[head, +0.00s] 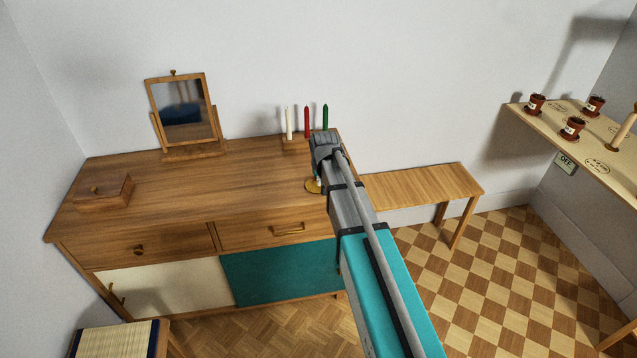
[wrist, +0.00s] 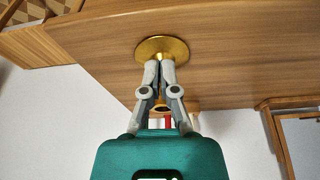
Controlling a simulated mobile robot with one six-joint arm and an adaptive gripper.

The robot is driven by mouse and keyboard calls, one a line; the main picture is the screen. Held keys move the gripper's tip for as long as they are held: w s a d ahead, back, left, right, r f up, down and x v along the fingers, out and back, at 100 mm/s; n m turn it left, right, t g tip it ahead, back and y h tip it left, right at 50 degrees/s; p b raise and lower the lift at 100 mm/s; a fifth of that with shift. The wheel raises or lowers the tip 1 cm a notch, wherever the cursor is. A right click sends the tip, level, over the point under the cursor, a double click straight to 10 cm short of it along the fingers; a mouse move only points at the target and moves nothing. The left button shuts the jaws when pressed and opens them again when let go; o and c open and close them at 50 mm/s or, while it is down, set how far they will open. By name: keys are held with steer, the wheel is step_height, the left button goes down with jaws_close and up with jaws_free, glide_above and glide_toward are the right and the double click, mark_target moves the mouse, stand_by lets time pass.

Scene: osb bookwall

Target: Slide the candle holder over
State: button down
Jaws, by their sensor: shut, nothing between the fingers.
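A brass candle holder (head: 312,187) with a round base stands on the wooden dresser top (head: 240,185), near its right end. In the head view my arm hides most of it. In the wrist view its gold base (wrist: 176,46) lies just beyond my fingertips, and a brass part (wrist: 162,107) shows between the fingers. My gripper (head: 322,141) is shut and holds nothing. In the wrist view its fingertips (wrist: 160,62) overlap the holder's stem; I cannot tell whether they touch it.
White, red and green candles stand in a wooden block (head: 292,145) at the dresser's back right. A mirror (head: 184,110) and a wooden box (head: 103,192) stand further left. A lower bench (head: 425,183) adjoins the right end. The dresser's middle is clear.

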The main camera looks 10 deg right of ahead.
mark_target(319, 188)
steer(key=shift+b+x, duration=2.55)
steer(key=shift+x, duration=0.45)
steer(key=shift+w+d+r, duration=0.1)
steer(key=shift+w+d, duration=0.05)
steer(key=shift+w, duration=1.8)
steer(key=shift+w, duration=0.15)
steer(key=w, duration=1)
steer(key=w+d, duration=0.1)
steer(key=w, duration=0.3)
steer(key=shift+w, duration=0.4)
steer(key=shift+s, duration=0.1)
